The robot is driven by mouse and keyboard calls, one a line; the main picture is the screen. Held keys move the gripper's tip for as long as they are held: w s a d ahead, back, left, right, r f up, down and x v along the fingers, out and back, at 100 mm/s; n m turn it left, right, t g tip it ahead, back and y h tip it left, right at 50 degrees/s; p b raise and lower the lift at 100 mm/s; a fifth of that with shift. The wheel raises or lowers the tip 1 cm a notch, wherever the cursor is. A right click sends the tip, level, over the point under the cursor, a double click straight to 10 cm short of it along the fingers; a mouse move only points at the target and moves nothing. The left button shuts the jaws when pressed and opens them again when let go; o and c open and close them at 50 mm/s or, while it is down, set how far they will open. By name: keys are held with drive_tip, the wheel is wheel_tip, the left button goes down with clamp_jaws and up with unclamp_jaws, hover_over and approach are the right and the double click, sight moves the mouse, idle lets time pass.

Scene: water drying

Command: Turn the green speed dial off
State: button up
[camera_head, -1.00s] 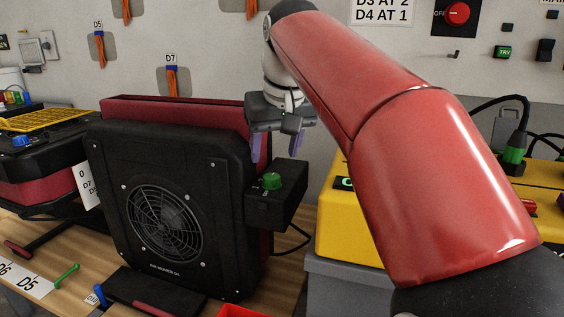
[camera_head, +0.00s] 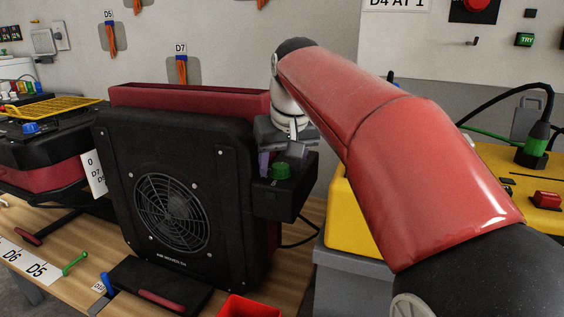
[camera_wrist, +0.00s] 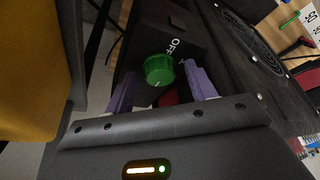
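The green speed dial (camera_head: 281,170) sits on top of a small black control box (camera_head: 284,204) fixed to the right side of a black fan unit (camera_head: 178,190). In the wrist view the green dial (camera_wrist: 159,69) has a pale mark on its near edge, and white "OFF" lettering shows on the box beyond it. My gripper (camera_wrist: 163,88) is open, with one purple finger on each side of the dial. A gap shows at the right finger; whether the left finger touches cannot be told. In the head view my gripper (camera_head: 281,160) is low over the box.
A yellow case (camera_head: 345,222) on a grey base stands close to the right of the control box. A red tray (camera_head: 247,306) lies in front of the fan. A black cable runs behind the box. The wall is behind.

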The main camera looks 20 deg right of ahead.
drive_tip(key=c, duration=0.9)
drive_tip(key=shift+c, duration=0.2)
drive_tip(key=shift+r, duration=0.1)
drive_tip(key=n+p, duration=0.1)
drive_tip(key=n+y+p, duration=0.1)
drive_tip(key=n, duration=0.1)
drive_tip(key=shift+d+r, duration=0.1)
drive_tip(key=shift+d, duration=0.1)
drive_tip(key=n+y+p, duration=0.1)
drive_tip(key=n, duration=0.1)
drive_tip(key=n+g+p, duration=0.1)
drive_tip(key=n, duration=0.1)
drive_tip(key=shift+w+d+n+y, duration=0.15)
drive_tip(key=shift+n+y, duration=0.15)
drive_tip(key=shift+y, duration=0.1)
drive_tip(key=n, duration=0.2)
drive_tip(key=n+g+y, duration=0.1)
drive_tip(key=n, duration=0.1)
drive_tip(key=n+g+p, duration=0.1)
drive_tip(key=n, duration=0.1)
drive_tip(key=shift+w+d, duration=0.15)
drive_tip(key=shift+w, duration=0.15)
drive_tip(key=n+g, duration=0.1)
drive_tip(key=n, duration=0.2)
drive_tip(key=n+g, duration=0.1)
drive_tip(key=n, duration=0.2)
drive_tip(key=shift+w, duration=0.2)
drive_tip(key=shift+n+g, duration=0.3)
drive_tip(key=shift+n, duration=0.1)
